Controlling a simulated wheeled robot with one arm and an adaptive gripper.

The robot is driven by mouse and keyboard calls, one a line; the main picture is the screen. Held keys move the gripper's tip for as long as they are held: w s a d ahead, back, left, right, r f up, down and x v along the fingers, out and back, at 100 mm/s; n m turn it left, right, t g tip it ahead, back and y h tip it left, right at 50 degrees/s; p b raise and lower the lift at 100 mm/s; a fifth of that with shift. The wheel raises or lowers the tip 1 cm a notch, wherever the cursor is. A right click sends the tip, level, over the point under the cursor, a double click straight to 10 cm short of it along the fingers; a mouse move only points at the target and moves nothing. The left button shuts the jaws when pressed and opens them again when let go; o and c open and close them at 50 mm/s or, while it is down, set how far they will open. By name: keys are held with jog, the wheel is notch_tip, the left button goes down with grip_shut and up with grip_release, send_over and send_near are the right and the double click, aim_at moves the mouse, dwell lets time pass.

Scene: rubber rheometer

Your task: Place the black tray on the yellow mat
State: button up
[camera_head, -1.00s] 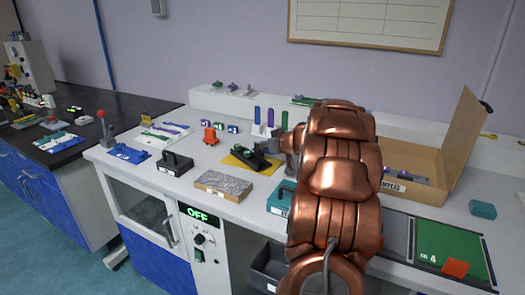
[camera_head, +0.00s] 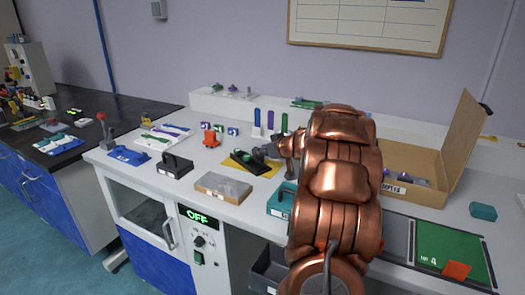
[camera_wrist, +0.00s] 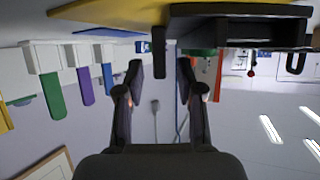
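The black tray (camera_head: 246,163) lies on the yellow mat (camera_head: 266,172) in the head view, set at a slant across it. In the wrist view, which is upside down, the tray (camera_wrist: 240,12) shows at the top right against the mat (camera_wrist: 110,14). A short black tab (camera_wrist: 158,38), seemingly the tray's handle, points toward the gap between my fingertips. My gripper (camera_wrist: 160,68) is open, with nothing clasped between its fingers. In the head view my gripper (camera_head: 270,151) is just right of the tray, partly hidden by my arm.
A grey-topped box (camera_head: 224,186) sits in front of the mat, and a black handled block (camera_head: 175,165) stands to the left. A teal box (camera_head: 280,199) is near the front edge. Blue, purple and green upright pieces (camera_head: 270,120) stand behind. An open cardboard box (camera_head: 424,192) is to the right.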

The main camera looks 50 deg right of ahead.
jog(key=shift+r, duration=0.15)
jog(key=p+v, duration=0.1)
jog(key=v, duration=1.1)
jog(key=shift+p, duration=0.3)
